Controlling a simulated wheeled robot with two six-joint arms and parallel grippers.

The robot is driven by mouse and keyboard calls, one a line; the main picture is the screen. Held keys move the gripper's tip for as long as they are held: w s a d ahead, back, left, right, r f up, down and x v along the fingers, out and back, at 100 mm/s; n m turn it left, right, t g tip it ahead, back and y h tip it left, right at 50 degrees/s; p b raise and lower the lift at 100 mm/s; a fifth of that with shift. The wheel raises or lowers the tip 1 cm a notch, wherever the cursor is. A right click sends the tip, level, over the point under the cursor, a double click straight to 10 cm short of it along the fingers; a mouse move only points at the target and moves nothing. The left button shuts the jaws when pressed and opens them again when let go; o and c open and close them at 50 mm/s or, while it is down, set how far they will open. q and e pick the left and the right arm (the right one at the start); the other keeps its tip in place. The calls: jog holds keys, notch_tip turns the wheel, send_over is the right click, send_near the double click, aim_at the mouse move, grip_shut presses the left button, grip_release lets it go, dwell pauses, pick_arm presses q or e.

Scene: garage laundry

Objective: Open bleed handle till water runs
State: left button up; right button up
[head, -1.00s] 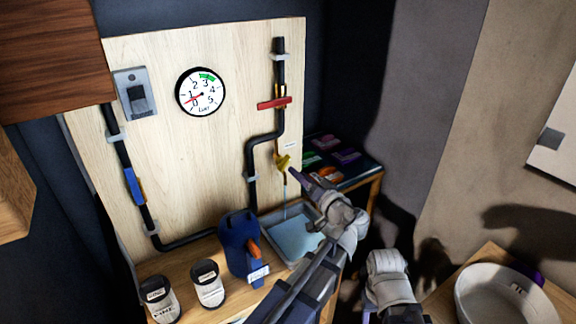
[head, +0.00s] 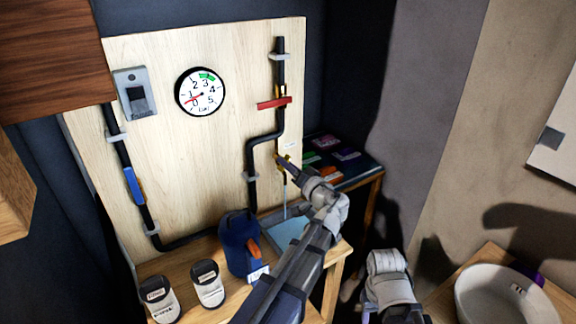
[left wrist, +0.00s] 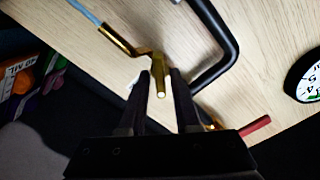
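In the head view, the brass fitting (head: 281,160) is partly covered by my gripper. My left gripper (left wrist: 160,82) is open, with one finger on each side of the handle's tip; a gap shows around the tip, and I cannot tell whether either finger touches it. A thin pale blue stream (left wrist: 85,12) leaves the fitting's end; in the head view it drops toward the tray (head: 270,216). My right gripper is out of view; only part of that arm shows.
A round gauge (head: 200,92) has its red needle near the low end. A red handle (head: 274,103) and blue handle (head: 133,186) sit on the pipes. A blue jug (head: 238,243) and two labelled cans (head: 208,283) stand close by my left arm. A white basin (head: 510,300) is at lower right.

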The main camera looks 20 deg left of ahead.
pick_arm(q)
grip_shut()
jog(key=shift+n, duration=0.3)
jog(key=shift+s+n, duration=0.1)
jog(key=shift+n, duration=3)
jog(key=shift+o, duration=1.5)
grip_release()
